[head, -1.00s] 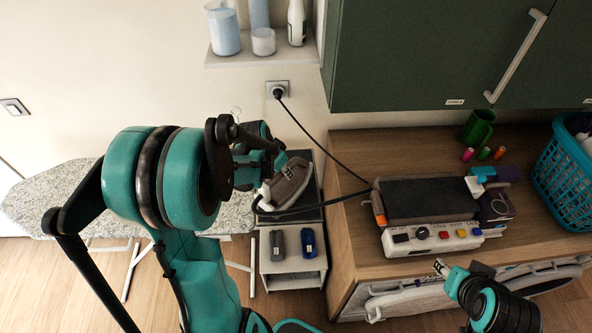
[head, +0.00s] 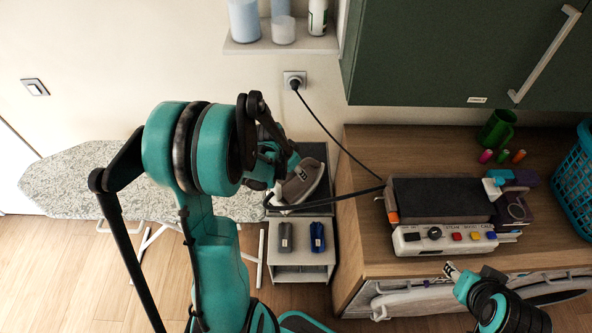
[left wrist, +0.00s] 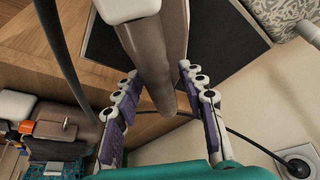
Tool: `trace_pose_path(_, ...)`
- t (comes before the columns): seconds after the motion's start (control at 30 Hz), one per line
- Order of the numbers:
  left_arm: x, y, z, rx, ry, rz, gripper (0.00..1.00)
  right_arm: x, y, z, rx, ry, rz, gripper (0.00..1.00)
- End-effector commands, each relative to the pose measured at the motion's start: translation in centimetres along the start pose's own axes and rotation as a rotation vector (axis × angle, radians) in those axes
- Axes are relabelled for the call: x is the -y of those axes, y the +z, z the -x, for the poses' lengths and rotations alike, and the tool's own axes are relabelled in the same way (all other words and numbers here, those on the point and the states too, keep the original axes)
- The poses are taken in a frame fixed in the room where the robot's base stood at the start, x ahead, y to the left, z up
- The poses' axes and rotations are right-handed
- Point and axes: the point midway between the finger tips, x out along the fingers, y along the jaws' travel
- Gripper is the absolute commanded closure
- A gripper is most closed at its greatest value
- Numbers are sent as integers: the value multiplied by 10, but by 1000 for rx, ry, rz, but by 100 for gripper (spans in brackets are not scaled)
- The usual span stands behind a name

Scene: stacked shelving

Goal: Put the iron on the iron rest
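The grey-and-white iron (head: 304,181) is at the dark flat pad (head: 318,153) on top of the small white stand, which I take as the iron rest. I cannot tell whether the iron's sole touches the pad. My left gripper (head: 279,180) is at the iron's left side, partly hidden by my arm. In the left wrist view, my left gripper (left wrist: 158,106) has its purple-padded fingers spread apart, with the brown-grey body of the iron (left wrist: 150,62) between their tips and the dark pad (left wrist: 218,35) behind. My right gripper (head: 452,269) is in front of the wooden counter, its fingers too small to judge.
A black cord runs from the wall socket (head: 295,80) toward the counter (head: 360,150). A grey-topped box with buttons (head: 440,200) and a blue basket (head: 575,185) stand there. The ironing board (head: 75,180) is left of the stand. Two small items sit on the stand's lower shelf (head: 300,258).

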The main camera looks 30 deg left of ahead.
Motion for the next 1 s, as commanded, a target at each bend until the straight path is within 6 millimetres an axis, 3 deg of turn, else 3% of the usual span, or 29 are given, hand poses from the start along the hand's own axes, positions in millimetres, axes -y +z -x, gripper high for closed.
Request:
trace_pose_path(0.37, 0, -2, 7, 0, 0, 0, 57, 0, -3, 4, 0, 0, 0, 60)
trace_pose_path(0.8, 0, -1, 97, 0, 0, 2, 57, 0, -14, 20, 0, 0, 0, 60)
trace_pose_path(1.0, 0, -1, 119, 0, 0, 0, 57, 0, -17, 24, 0, 0, 0, 60)
